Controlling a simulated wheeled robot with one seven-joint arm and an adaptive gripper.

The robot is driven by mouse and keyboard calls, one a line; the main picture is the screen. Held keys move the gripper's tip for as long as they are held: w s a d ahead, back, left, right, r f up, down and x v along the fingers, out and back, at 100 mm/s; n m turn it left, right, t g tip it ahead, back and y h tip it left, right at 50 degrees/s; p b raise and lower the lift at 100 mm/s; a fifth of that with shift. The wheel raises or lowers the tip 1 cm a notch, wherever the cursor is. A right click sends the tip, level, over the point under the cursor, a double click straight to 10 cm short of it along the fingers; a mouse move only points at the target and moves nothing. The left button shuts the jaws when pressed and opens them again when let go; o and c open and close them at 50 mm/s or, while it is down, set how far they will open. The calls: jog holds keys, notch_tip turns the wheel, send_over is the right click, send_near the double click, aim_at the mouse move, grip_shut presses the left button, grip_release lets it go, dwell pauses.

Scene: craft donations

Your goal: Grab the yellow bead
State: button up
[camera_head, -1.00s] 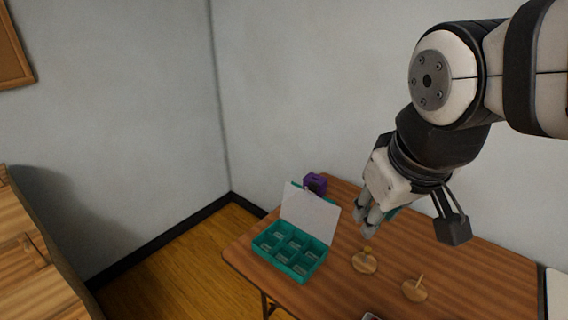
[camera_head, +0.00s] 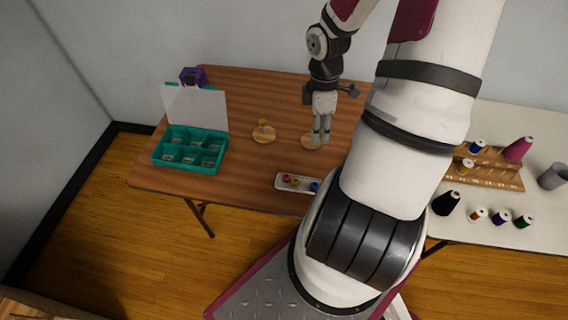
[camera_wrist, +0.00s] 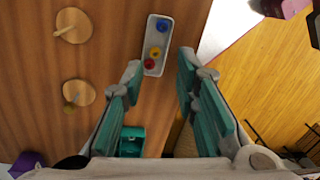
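A small white tray (camera_head: 303,190) at the table's front edge holds a red bead (camera_head: 287,178), a yellow bead (camera_head: 296,182) and a blue bead (camera_head: 315,186). In the wrist view, the tray (camera_wrist: 150,71) lies ahead between my fingers, with the yellow bead (camera_wrist: 154,53) between the red bead (camera_wrist: 149,63) and the blue bead (camera_wrist: 163,25). Another small yellowish piece (camera_head: 263,122) sits on the peg of the left wooden disc. My gripper (camera_head: 322,141) is open and empty, fingers pointing down, above the table behind the tray. It overlaps the right disc in the head view.
Two wooden peg discs, left (camera_head: 264,136) and right (camera_head: 308,143), stand behind the tray. A teal compartment box (camera_head: 190,150) with its lid raised and a purple item (camera_head: 193,77) are at left. A thread rack (camera_head: 490,178) and spools stand on the white table at right.

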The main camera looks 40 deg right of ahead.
notch_tip(320, 180, down, 8)
jog(key=n+t+y, duration=0.2)
jog(key=y, duration=0.1)
jog(key=t+b, duration=0.1)
jog(key=b, duration=0.1)
send_over(298, 179)
jog(key=s+d, duration=0.1)
jog(key=d, duration=0.1)
jog(key=f, duration=0.8)
jog(key=shift+a, duration=0.2)
jog(key=x, duration=0.5)
jog(key=shift+f, duration=0.3)
jog(key=shift+a+f+b, duration=0.15)
jog(key=shift+f+b, duration=0.15)
jog(key=shift+f, duration=0.15)
jog(key=shift+c, duration=1.6)
jog(key=shift+w, duration=0.1)
jog(key=shift+c, duration=0.2)
